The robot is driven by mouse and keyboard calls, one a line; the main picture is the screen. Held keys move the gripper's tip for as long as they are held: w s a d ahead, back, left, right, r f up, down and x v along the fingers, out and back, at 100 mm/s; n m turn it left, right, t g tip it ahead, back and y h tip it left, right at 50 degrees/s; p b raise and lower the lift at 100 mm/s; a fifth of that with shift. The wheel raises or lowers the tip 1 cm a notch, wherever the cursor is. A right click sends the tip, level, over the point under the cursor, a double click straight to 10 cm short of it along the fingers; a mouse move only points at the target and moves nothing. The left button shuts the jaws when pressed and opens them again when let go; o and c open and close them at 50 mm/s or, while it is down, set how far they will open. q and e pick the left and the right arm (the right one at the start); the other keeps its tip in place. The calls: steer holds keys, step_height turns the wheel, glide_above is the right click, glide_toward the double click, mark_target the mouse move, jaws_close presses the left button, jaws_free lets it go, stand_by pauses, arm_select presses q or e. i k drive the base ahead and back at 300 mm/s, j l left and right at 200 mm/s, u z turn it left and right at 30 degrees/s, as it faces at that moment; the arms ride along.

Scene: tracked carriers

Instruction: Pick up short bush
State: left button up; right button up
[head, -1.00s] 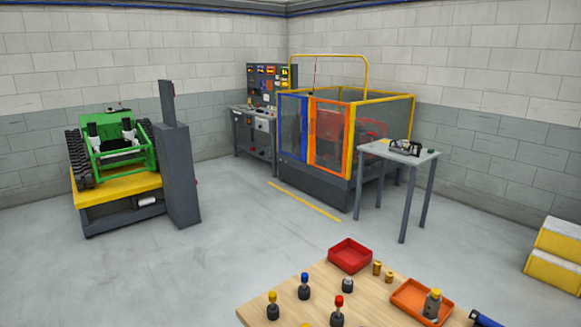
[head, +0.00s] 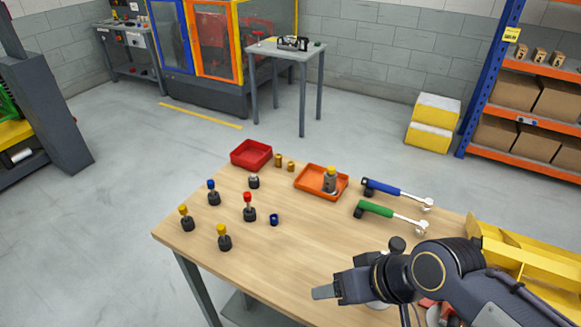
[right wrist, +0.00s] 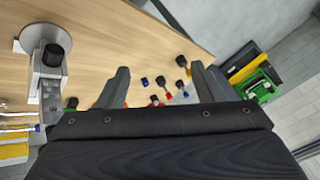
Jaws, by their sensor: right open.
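Two brass bushes stand on the wooden table (head: 310,245) between the red tray and the orange tray. The left one (head: 278,159) looks a little taller; the right one (head: 291,166) looks shorter. My right gripper (head: 325,291) is over the front right of the table, apart from the bushes and nearer to me. In the right wrist view its two fingers (right wrist: 162,85) are spread with nothing held. The brass bushes cannot be made out clearly in that view. My left gripper is not in view.
A red tray (head: 251,153) and an orange tray (head: 313,191) holding a yellow-topped fitting flank the bushes. Several colour-topped plugs and a small blue ring (head: 274,219) stand left. Blue (head: 385,188) and green (head: 378,209) wrenches lie right. The table's middle front is clear.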

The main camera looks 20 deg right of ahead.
mark_target(290, 165)
steer(key=i+j+u, duration=0.45)
steer(key=j, duration=0.4)
steer(key=i+j+u, duration=0.45)
steer(key=i+j, duration=0.4)
steer(key=i, duration=0.4)
steer(key=i+j, duration=0.15)
steer(key=i, duration=0.4)
steer(key=i+l+z, duration=0.15)
steer(key=i+z, duration=0.15)
steer(key=z, duration=0.15)
steer(key=i+z, duration=0.35)
steer(key=z, duration=0.15)
steer(key=i+z, duration=0.45)
steer(key=i+j+z, duration=0.2)
steer(key=z, duration=0.25)
steer(key=i+l+z, duration=0.2)
steer(key=z, duration=0.2)
steer(key=i+l+z, duration=0.15)
steer(key=i+z, duration=1.15)
steer(key=i, duration=0.25)
